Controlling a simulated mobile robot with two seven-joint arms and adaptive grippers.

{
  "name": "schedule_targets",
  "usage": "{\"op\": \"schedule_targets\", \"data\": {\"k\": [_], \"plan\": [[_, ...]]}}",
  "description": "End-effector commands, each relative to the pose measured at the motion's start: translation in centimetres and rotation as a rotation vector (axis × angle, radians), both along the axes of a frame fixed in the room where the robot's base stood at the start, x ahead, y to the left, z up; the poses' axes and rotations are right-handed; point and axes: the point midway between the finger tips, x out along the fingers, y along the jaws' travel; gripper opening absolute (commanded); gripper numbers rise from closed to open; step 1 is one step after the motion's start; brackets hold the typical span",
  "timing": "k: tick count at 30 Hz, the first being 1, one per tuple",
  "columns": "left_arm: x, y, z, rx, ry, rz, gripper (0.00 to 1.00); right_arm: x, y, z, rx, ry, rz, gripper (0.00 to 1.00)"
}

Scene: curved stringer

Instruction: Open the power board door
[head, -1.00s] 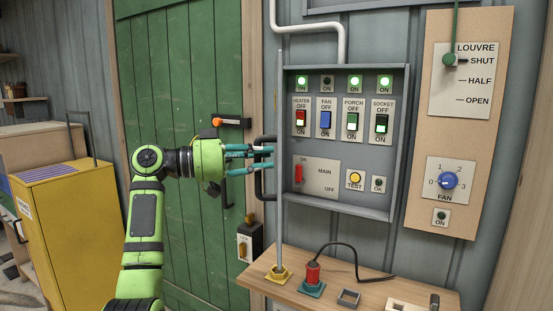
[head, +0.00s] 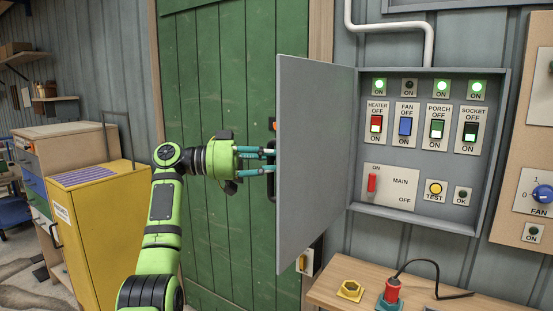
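The power board (head: 492,150) is on the wall at right, with its grey door (head: 316,160) swung wide open to the left. The door's inner face shows, and the switches inside are uncovered. My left gripper (head: 268,163) is at the door's far side, by its free edge, at the black handle (head: 272,187). The handle is mostly hidden behind the door. The fingers stand apart one above the other, but their tips are hidden, so their grip on the handle cannot be told. My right gripper is out of view.
A green door (head: 225,60) is behind my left arm. A yellow cabinet (head: 105,235) stands at left.

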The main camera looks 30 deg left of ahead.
Motion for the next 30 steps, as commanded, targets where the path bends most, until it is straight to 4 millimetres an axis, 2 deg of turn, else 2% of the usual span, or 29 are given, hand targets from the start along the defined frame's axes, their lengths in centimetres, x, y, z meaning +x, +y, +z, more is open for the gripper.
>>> {"op": "schedule_targets", "data": {"k": [15, 16, 17, 26, 30], "plan": [[-0.07, 0.16, -0.40, 0.006, 0.010, -0.018, 0.00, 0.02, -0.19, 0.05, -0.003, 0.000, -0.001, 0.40], [-0.07, 0.16, -0.40, 0.006, 0.010, -0.018, 0.35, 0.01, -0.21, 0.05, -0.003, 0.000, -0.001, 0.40], [-0.07, 0.16, -0.39, 0.006, 0.010, -0.018, 0.47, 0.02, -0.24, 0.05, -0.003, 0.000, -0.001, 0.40], [-0.08, 0.19, -0.13, 0.004, 0.004, -0.015, 0.49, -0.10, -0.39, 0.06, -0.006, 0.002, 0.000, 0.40], [-0.50, 0.92, -0.06, 0.003, 0.003, -0.013, 0.49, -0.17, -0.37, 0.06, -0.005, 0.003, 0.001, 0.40]]}}
